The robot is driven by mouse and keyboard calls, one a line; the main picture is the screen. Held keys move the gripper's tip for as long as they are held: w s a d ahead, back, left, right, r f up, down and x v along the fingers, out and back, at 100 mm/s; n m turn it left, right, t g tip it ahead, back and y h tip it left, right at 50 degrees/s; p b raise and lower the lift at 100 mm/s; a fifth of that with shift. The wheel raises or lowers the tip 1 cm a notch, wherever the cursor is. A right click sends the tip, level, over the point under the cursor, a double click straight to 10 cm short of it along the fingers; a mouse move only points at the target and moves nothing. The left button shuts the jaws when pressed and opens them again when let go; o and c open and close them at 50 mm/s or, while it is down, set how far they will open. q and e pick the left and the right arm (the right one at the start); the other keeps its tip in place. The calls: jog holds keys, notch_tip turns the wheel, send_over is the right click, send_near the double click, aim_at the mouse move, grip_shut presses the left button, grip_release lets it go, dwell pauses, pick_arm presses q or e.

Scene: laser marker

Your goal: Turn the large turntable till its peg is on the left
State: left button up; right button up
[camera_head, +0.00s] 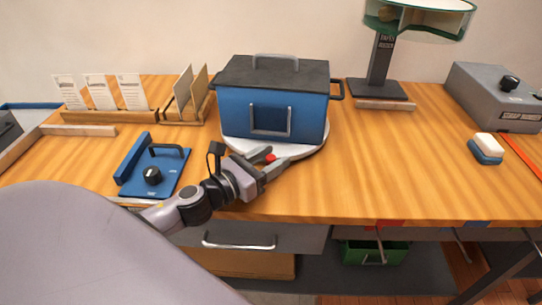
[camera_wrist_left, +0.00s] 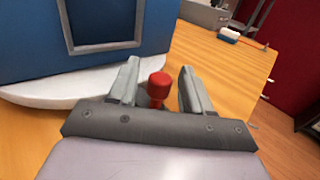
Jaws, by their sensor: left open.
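The large turntable (camera_head: 309,147) is a white disc on the wooden table, under a blue box (camera_head: 233,114) with a dark lid and grey handles. Its red peg (camera_head: 270,158) shows at the front of the disc in the head view. In the left wrist view the red peg (camera_wrist_left: 157,88) stands between the two fingers, with the white disc rim (camera_wrist_left: 60,90) to its left. My left gripper (camera_head: 276,158) is open around the peg, with a finger on either side; I cannot tell whether either finger touches it. My right gripper is not in view.
A blue plate with a black knob (camera_head: 152,176) lies left of my left gripper. Card holders (camera_head: 100,115) stand at the back left. A lamp-like stand (camera_head: 378,88), a grey device (camera_head: 497,95) and a blue-white block (camera_head: 486,148) are to the right. Table right of the disc is clear.

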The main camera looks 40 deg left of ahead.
pick_arm(q)
jog(key=shift+w, duration=0.15)
grip_shut()
jog(key=a+h+b, duration=0.1)
jog(key=s+a+m+h+b, duration=0.1)
jog(key=a+m+g+b, duration=0.1)
jog(key=shift+s+f+h+b, duration=0.2)
jog(key=shift+f+h+b, duration=0.1)
jog(key=shift+f+h, duration=0.1)
jog(key=shift+s+a+r+m+h+b, duration=0.2)
jog(key=shift+a+m+h+b, duration=0.2)
jog(key=shift+a+h+b, duration=0.15)
jog(key=shift+s+a+g+h, duration=0.15)
jog(key=shift+g+h, duration=0.1)
jog(key=shift+g, duration=0.15)
jog(key=shift+r, duration=0.2)
